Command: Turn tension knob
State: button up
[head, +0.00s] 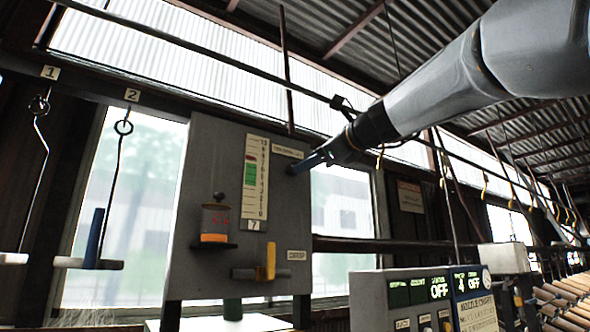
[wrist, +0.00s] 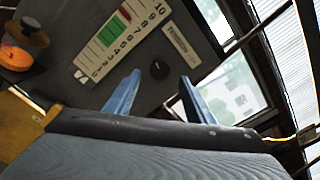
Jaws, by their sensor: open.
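The tension knob (wrist: 159,70) is a small round black knob on the grey panel (wrist: 100,20), beside a numbered scale (wrist: 121,41) with a green and red bar. In the wrist view it lies between the fingertips of my gripper (wrist: 160,76), whose two blue fingers are apart, one on each side. I cannot tell whether they touch it or how far they reach. In the head view my gripper (head: 310,161) comes in from the right to the panel's right edge, below a small label (head: 289,152). The knob is mostly hidden there by the fingers.
The panel also carries an orange-based jar (head: 214,222) and a yellow-handled lever (head: 266,261). A control box (head: 395,300) with green displays stands at lower right. Hooks hang from a rail at left, marked 1 and 2. A dark horizontal bar (head: 400,245) runs right of the panel.

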jog(key=p+x, duration=0.2)
jog(key=x, duration=0.5)
jog(key=shift+w+a+p, duration=0.2)
jog(key=shift+w+p, duration=0.05)
jog(key=shift+p, duration=0.1)
jog(key=shift+c, duration=0.2)
jog(key=c, duration=1)
